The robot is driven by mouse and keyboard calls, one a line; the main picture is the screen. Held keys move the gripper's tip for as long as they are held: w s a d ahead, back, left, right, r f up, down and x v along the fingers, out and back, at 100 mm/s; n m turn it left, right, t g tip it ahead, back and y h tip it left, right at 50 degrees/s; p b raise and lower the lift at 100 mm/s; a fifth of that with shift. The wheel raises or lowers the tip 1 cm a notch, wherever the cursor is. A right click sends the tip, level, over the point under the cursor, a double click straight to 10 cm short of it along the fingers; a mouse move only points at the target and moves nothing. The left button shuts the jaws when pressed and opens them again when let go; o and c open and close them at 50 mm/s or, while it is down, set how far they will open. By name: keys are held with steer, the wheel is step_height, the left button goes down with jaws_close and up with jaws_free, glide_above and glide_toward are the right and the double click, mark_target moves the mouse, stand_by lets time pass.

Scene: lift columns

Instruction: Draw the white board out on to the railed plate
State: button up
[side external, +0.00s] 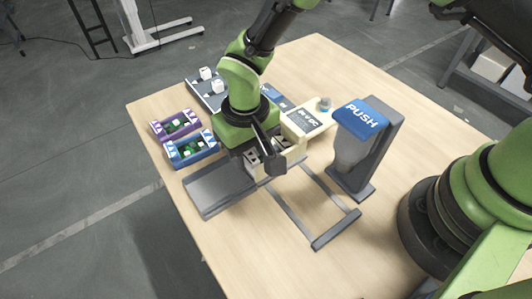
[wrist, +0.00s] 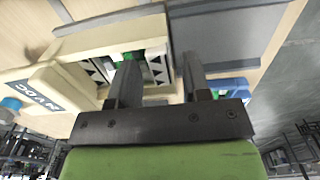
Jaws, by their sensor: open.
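The white board (side external: 252,157) with dark triangle marks sits in the cream housing, mostly hidden behind my arm in the side view. The wrist view shows the white board (wrist: 157,70) with black triangles and a green piece, framed by the cream housing (wrist: 85,45). My gripper (wrist: 162,62) is open; its left finger overlaps the board's mouth and its right finger is just right of the housing. I cannot tell whether a finger touches the board. The grey railed plate (side external: 215,188) lies bare in front of the housing; it also shows in the wrist view (wrist: 225,32).
A purple board (side external: 176,125) and a blue board (side external: 190,148) lie to the left. A grey-blue board (side external: 208,95) with white cubes lies behind. A stand with a blue PUSH panel (side external: 360,114) rises at right. A low grey frame (side external: 335,230) lies at the front right.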

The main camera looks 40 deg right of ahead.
steer(key=shift+c, duration=0.2)
steer(key=c, duration=0.7)
steer(key=shift+o, duration=0.3)
steer(key=shift+a, duration=0.15)
steer(key=shift+a, duration=4.75)
steer(key=o, duration=0.7)
steer(key=shift+c, duration=0.2)
steer(key=shift+r, duration=0.15)
steer(key=shift+r, duration=2.9)
